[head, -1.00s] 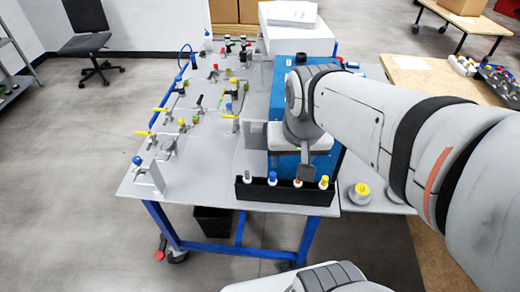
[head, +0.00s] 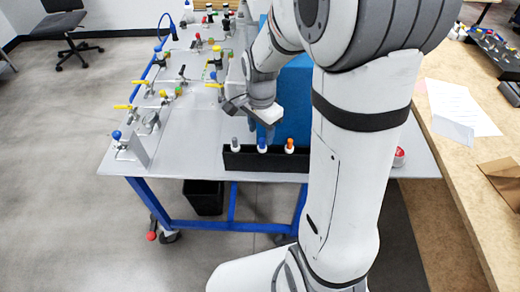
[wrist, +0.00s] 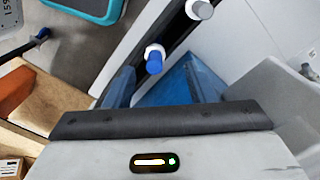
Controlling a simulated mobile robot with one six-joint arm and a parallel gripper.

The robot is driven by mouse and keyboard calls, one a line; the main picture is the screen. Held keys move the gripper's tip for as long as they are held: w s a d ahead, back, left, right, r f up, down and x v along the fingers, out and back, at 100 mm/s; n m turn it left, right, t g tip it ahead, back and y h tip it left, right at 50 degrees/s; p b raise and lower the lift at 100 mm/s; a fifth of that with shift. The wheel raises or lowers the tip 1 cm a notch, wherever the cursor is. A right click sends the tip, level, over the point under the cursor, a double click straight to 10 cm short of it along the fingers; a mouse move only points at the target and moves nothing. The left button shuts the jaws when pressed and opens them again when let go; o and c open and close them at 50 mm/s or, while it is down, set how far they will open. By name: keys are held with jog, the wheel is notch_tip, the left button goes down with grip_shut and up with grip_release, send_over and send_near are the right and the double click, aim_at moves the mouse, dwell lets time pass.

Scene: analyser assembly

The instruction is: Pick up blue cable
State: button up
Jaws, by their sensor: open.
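The blue cable end, a blue plug with a white collar (head: 262,145), stands in the black rack (head: 240,160) at the table's front edge. In the wrist view the blue plug (wrist: 154,62) is just beyond the gripper's dark bar, between two bluish finger shapes. My gripper (head: 258,118) is open and empty, above and slightly behind the rack in the head view. It also fills the lower wrist view (wrist: 158,82). I cannot tell how far its fingertips are from the plug.
A grey plug (head: 236,144) and an orange one (head: 289,146) stand on either side in the rack. A blue box (head: 294,100) is behind it. Valves and fittings line the table's left side. A wooden bench (head: 450,170) stands at right.

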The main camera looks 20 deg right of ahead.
jog(key=f, duration=0.4)
jog(key=shift+s+d+f, duration=0.15)
jog(key=shift+s, duration=0.1)
jog(key=shift+c, duration=0.2)
jog(key=c, duration=1)
notch_tip(320, 180, up, 20)
jog(key=p, duration=1.5)
notch_tip(320, 180, up, 5)
send_over(262, 139)
jog(key=shift+s, duration=0.1)
